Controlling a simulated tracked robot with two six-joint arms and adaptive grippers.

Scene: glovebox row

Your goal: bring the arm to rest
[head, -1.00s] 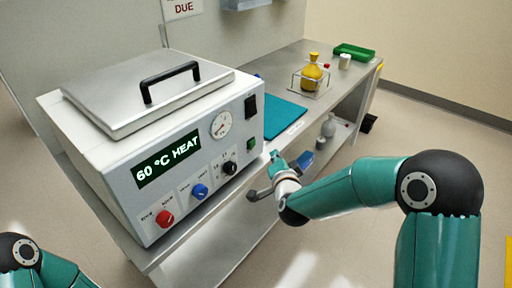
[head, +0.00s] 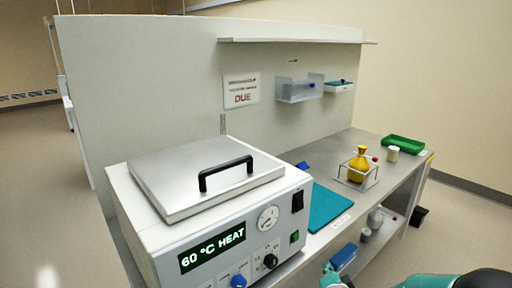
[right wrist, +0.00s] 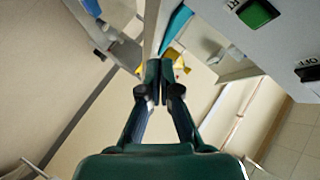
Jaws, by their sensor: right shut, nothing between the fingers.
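My right arm (head: 455,281) shows only in part at the bottom right edge of the head view, with a teal wrist part (head: 331,279) at the bottom edge in front of the bench. In the right wrist view, my right gripper (right wrist: 161,75) has its dark fingers together at the tips, with nothing held between them. It is in front of the bench, near the heating unit's panel with the green switch (right wrist: 258,13). My left gripper is out of view.
The heating unit (head: 205,225) with a black-handled lid reads 60 °C HEAT. On the bench stand a teal mat (head: 327,208), a yellow flask (head: 359,165) in a wire frame, a white container (head: 393,153) and a green tray (head: 403,145). Bottles sit on the lower shelf.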

